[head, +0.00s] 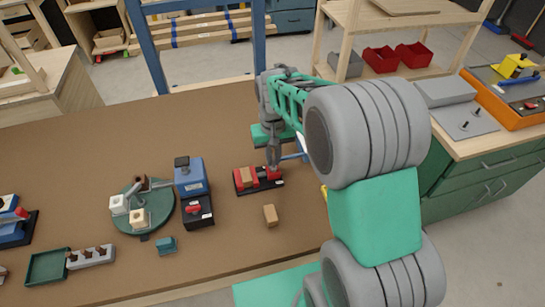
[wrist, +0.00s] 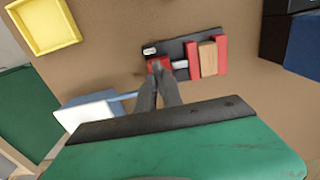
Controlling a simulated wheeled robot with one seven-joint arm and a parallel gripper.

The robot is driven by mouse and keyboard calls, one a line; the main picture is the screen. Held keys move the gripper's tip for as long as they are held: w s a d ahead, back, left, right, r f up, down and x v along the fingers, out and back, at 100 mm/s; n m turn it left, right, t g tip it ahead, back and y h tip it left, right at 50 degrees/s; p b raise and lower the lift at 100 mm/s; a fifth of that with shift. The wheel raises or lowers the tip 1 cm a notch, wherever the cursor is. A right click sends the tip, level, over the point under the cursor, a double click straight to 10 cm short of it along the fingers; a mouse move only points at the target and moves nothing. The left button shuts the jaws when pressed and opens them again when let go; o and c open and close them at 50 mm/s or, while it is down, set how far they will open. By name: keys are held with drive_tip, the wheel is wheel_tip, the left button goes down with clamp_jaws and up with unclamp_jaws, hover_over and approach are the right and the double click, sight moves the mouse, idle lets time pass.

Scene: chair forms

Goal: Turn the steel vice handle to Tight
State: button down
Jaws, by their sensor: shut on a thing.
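The vice has a black base, red jaws and a tan wooden block between them; it sits on the brown bench in the head view (head: 243,180) and in the wrist view (wrist: 221,52). A short pale steel part (wrist: 180,65) shows beside a red end block at the vice's left end in the wrist view. My gripper (head: 273,165) points down at the vice's right end in the head view. Its fingertips (wrist: 157,70) are close together at the red end block, shut on the steel handle, which they mostly hide. The Tight marking is not readable.
A loose wooden block (head: 270,215) lies in front of the vice. A blue machine (head: 191,178) and a green round fixture (head: 164,215) stand left. A yellow tray (wrist: 46,44) and a blue-and-white object (wrist: 90,108) lie near my gripper.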

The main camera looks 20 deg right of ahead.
sight(273, 161)
drive_tip(key=shift+r, duration=0.1)
drive_tip(key=c, duration=1.5)
unclamp_jaws()
wheel_tip(273, 161, up, 8)
drive_tip(key=shift+f+b, duration=0.15)
drive_tip(key=shift+b, duration=0.2)
